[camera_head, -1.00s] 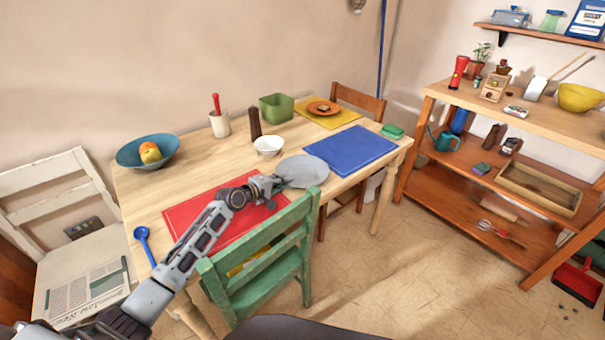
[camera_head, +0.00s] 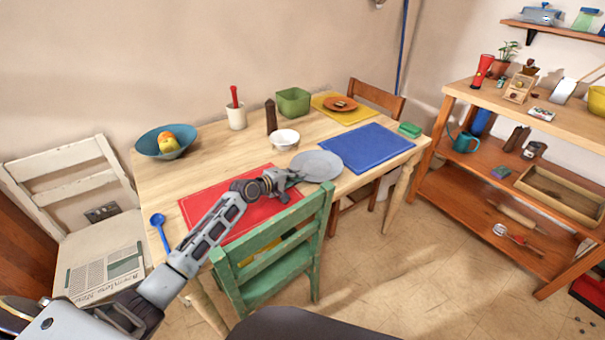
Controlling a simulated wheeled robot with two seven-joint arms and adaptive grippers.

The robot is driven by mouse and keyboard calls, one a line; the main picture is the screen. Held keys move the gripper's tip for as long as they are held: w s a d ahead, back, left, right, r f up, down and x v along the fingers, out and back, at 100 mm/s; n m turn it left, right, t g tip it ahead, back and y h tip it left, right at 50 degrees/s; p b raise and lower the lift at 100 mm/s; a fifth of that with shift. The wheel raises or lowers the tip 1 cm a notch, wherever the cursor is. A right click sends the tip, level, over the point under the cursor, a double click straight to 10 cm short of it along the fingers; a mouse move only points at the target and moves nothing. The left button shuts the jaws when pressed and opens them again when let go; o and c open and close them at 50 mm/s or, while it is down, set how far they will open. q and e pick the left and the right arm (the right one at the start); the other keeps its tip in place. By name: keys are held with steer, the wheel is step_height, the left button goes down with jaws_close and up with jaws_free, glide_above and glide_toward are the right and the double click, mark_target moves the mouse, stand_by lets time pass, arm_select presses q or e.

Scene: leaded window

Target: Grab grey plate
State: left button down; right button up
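The grey plate (camera_head: 318,165) is a flat round disc on the wooden table, between the red placemat (camera_head: 204,205) and the blue placemat (camera_head: 372,148). My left gripper (camera_head: 296,176) reaches in over the red placemat, with its fingertips at the plate's left edge. The fingers are small here, and I cannot tell whether they are around the rim or only beside it. The plate looks flat on or very close to the table. My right gripper is not in view.
A white bowl (camera_head: 285,139) stands just behind the plate, beside a brown pepper mill (camera_head: 271,117). A green chair (camera_head: 281,255) stands at the table's front edge, close under my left arm. A blue spoon (camera_head: 160,229) lies at the left.

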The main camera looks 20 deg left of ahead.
arm_select(q)
steer(key=shift+r, duration=0.2)
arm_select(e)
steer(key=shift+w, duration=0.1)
arm_select(q)
steer(key=shift+r, duration=0.15)
steer(key=shift+r+p, duration=0.3)
steer(key=shift+r, duration=0.4)
step_height(320, 180, up, 8)
steer(key=p, duration=0.2)
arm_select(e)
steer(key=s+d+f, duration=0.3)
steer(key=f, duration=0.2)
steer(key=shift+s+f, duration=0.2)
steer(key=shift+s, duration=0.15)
